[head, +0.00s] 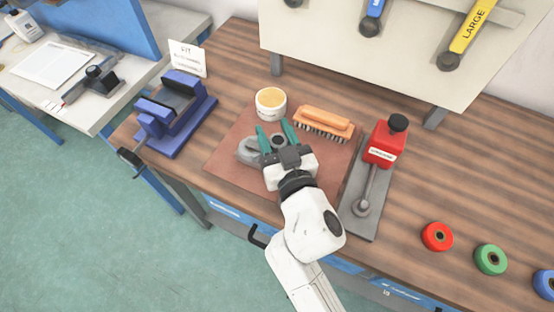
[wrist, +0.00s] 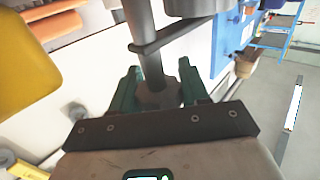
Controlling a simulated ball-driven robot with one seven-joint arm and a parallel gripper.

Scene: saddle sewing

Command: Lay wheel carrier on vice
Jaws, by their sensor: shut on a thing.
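The wheel carrier (head: 249,151) appears to be the grey part at my gripper, above the brown mat. In the wrist view a dark grey shaft (wrist: 151,60) with a collar rises from between the green fingers. My gripper (head: 277,133) is shut on this part; it also shows in the wrist view (wrist: 160,88). The part's far end is cut off by the wrist picture's top edge. The blue vice (head: 178,108) stands at the bench's left end, left of and apart from my gripper. Its dark jaws face up and look empty.
A brown mat (head: 222,165) lies under my gripper. A tin (head: 271,103) and an orange brush (head: 322,122) stand at its back edge. A red bottle-like device (head: 384,145) stands right. A white sign (head: 187,58) stands behind the vice. Bare bench lies between vice and mat.

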